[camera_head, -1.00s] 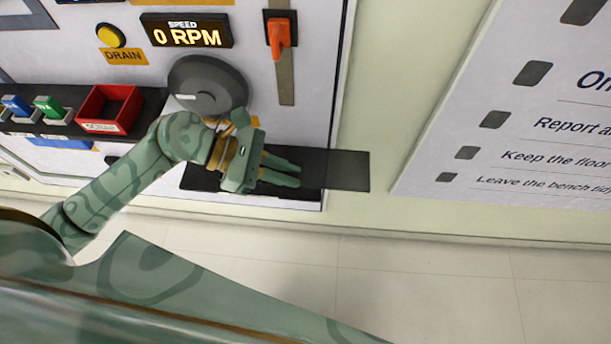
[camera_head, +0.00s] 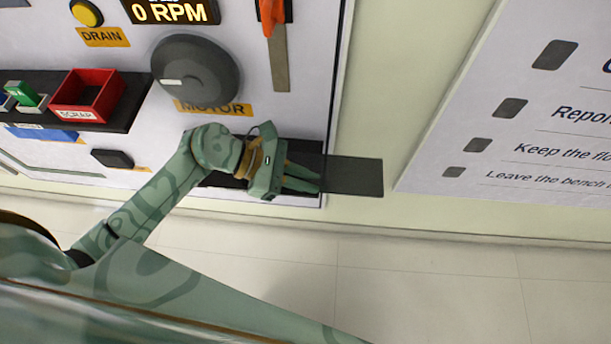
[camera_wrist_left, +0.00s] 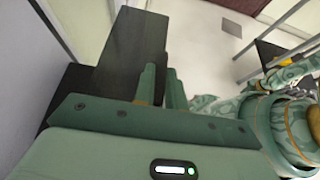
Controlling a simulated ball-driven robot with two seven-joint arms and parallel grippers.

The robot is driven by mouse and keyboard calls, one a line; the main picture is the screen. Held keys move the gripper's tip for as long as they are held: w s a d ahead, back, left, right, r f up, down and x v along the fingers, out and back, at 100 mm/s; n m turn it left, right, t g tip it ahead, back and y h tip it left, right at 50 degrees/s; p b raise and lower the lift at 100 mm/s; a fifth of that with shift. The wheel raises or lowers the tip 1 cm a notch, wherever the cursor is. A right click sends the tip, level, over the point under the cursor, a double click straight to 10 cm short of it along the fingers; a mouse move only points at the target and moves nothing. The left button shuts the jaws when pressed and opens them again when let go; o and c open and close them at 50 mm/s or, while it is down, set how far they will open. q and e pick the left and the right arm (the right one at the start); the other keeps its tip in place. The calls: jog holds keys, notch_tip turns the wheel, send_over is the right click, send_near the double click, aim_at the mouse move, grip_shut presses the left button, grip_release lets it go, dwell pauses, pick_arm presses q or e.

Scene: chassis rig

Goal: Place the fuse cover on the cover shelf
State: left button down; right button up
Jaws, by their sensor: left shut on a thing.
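The fuse cover (camera_head: 355,176), a flat dark see-through plate, juts past the right edge of the machine panel in the head view. It also shows in the wrist view as a long dark plate (camera_wrist_left: 132,45). My left gripper (camera_head: 302,180) is shut on the cover; its fingers show at the plate's edge in the wrist view (camera_wrist_left: 163,82). The black cover shelf (camera_head: 225,181) is low on the panel, behind my gripper and partly hidden. It also shows in the wrist view (camera_wrist_left: 72,92). Whether cover and shelf touch, I cannot tell. My right gripper is not in view.
Above the shelf are a grey motor knob (camera_head: 196,70) and an orange-handled slider (camera_head: 272,14). A red scrap bin (camera_head: 88,96) is at the left. A white sign (camera_head: 540,110) hangs on the wall at the right. Pale floor (camera_head: 420,280) lies below.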

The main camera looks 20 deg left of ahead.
pick_arm(q)
jog(key=c, duration=1.5)
grip_release()
jog(key=shift+o, duration=0.2)
jog(key=shift+r, duration=0.2)
jog(key=p+v, duration=0.2)
jog(key=v, duration=0.5)
jog(key=shift+a, duration=0.25)
